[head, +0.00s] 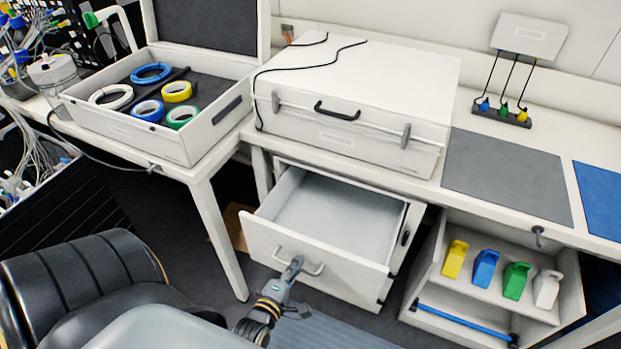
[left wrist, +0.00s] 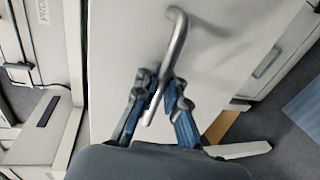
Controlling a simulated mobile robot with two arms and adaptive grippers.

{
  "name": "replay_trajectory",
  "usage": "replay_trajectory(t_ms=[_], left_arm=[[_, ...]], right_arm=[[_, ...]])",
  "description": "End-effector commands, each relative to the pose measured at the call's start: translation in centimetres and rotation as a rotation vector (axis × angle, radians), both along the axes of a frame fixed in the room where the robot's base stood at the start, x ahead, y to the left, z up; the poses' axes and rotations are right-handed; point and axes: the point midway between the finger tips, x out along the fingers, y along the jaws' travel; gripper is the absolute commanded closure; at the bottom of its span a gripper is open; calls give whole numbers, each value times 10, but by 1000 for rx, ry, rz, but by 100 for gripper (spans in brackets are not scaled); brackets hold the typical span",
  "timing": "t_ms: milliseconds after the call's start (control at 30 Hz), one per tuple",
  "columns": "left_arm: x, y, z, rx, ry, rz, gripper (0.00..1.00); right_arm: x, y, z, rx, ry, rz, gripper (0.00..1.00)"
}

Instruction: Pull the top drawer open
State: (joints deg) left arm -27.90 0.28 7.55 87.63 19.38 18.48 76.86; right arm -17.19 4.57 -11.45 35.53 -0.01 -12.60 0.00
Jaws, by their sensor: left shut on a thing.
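The top drawer (head: 335,222) of the white cabinet under the bench is pulled well out, and its grey inside looks empty. Its front panel (head: 345,275) faces me and carries a curved metal handle (head: 316,269). My left gripper (head: 294,264) is at the left part of that handle, shut on it. In the left wrist view the handle (left wrist: 177,48) passes between the two blue-padded fingers of my left gripper (left wrist: 159,88), with the white drawer front behind. My right gripper is not in view.
A white case (head: 385,80) with a black handle stands on the bench above. An open tray (head: 140,130) with tape rolls is at the left. A shelf at the right holds yellow, blue, green and white containers (head: 486,268).

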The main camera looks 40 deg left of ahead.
Motion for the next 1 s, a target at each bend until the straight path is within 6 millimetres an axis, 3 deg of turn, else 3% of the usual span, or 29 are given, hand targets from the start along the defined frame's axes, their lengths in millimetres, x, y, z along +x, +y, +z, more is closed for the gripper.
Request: replay_trajectory(t_ms=[33, 200, 400, 933, 1000], left_arm=[[-16, -4, 2, 1, 2, -1, 100], [-52, -13, 2, 2, -1, -1, 100], [-78, -19, 2, 2, -5, -1, 100], [-87, -21, 2, 2, -8, -2, 100], [-86, -21, 2, 2, -7, -2, 78]], right_arm=[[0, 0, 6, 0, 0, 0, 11], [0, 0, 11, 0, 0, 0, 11], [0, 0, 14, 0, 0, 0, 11], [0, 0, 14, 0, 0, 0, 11], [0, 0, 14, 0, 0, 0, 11]])
